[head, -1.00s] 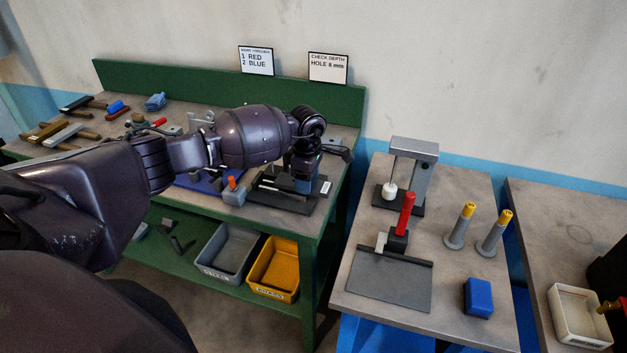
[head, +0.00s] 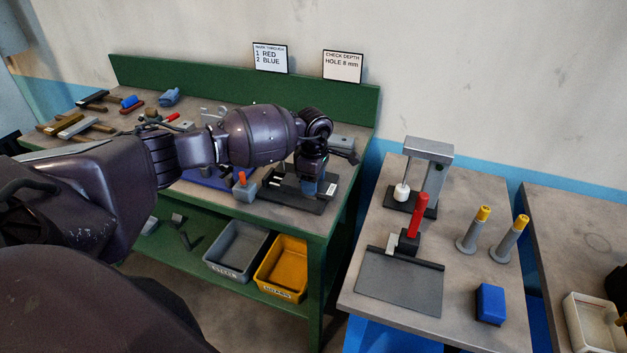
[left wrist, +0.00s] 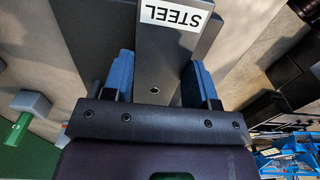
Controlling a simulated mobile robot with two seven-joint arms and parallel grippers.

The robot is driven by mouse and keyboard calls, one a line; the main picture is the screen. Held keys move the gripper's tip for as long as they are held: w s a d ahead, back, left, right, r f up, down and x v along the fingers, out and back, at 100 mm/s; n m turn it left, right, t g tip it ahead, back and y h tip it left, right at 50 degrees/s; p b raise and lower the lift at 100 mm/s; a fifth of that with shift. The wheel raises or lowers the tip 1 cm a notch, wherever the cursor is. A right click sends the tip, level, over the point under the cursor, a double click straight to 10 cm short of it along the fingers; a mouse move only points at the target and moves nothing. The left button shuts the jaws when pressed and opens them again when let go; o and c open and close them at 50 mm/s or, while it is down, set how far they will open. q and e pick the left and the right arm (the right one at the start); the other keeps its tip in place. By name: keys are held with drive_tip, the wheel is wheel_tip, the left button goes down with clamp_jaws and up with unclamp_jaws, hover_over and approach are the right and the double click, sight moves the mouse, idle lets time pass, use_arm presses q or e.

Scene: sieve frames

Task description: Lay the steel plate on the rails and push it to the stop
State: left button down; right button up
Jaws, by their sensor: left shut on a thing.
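The steel plate (left wrist: 160,60) is a flat grey piece with a white STEEL label and a small hole, seen in the left wrist view. My left gripper (left wrist: 159,78) is shut on it, one blue finger along each side. In the head view my left gripper (head: 309,187) points down over a dark fixture base (head: 284,195) at the right end of the green bench. The wrist hides part of that fixture. I cannot tell whether the plate rests on the rails or touches the stop. My right gripper is out of view.
A grey block with an orange top (head: 244,187) stands just left of the fixture. Grey (head: 235,250) and yellow (head: 281,268) bins sit on the shelf below. The side table (head: 400,282) holds a press stand (head: 428,165), a red-handled tool (head: 419,217) and a blue block (head: 490,304).

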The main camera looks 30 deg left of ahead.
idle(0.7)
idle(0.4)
use_arm(q)
drive_tip(key=shift+c, duration=1.7)
unclamp_jaws()
drive_tip(key=shift+f, duration=0.1)
drive_tip(key=shift+s, duration=0.1)
wheel_tip(320, 180, up, 11)
drive_tip(key=shift+b, duration=0.4)
drive_tip(key=shift+f, duration=0.1)
